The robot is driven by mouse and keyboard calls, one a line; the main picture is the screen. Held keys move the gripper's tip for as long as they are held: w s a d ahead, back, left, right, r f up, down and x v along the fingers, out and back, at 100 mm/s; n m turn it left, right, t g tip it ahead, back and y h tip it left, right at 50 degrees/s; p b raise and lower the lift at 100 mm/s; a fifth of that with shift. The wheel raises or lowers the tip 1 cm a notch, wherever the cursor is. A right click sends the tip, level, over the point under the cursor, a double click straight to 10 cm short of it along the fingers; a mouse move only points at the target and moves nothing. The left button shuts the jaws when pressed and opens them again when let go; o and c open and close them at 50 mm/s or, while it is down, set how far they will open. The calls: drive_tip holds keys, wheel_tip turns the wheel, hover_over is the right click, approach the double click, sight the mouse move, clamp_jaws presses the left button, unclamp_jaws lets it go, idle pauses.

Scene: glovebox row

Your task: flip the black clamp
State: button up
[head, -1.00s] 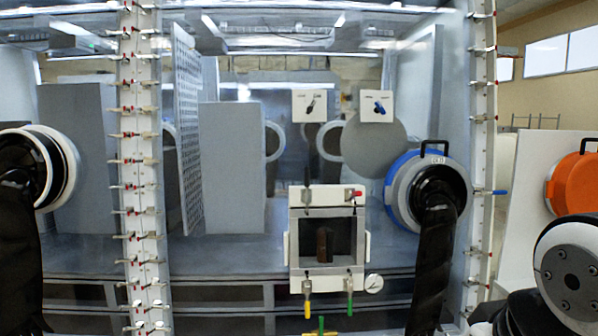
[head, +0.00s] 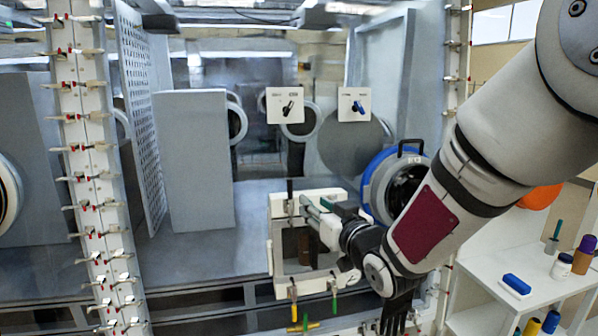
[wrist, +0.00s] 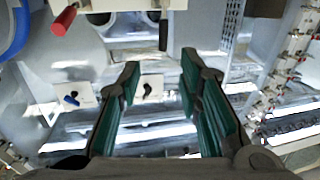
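The black clamp (head: 290,193) is a thin dark lever standing upright at the top left of the small white-framed box front. In the wrist view, which is upside down, the black clamp (wrist: 163,32) hangs from the top edge, beyond the fingers and near the middle. My gripper (head: 308,206) reaches in from the right across the top of the box front, close to the clamp. In the wrist view my gripper (wrist: 160,85) has its two teal-padded fingers wide apart with nothing between them. I cannot tell the exact gap to the clamp.
A red clamp (wrist: 65,20) sits beside the black one. Yellow (head: 293,290) and green (head: 334,294) clamps hang below the box window. A blue-ringed port (head: 376,190) is close to my arm. A white side table (head: 490,262) with bottles stands right.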

sight(291, 184)
drive_tip(key=x, duration=0.9)
drive_tip(key=r+p+x, duration=0.1)
drive_tip(key=x, duration=0.4)
drive_tip(key=shift+w+a, duration=0.1)
drive_tip(key=shift+a, duration=0.2)
clamp_jaws()
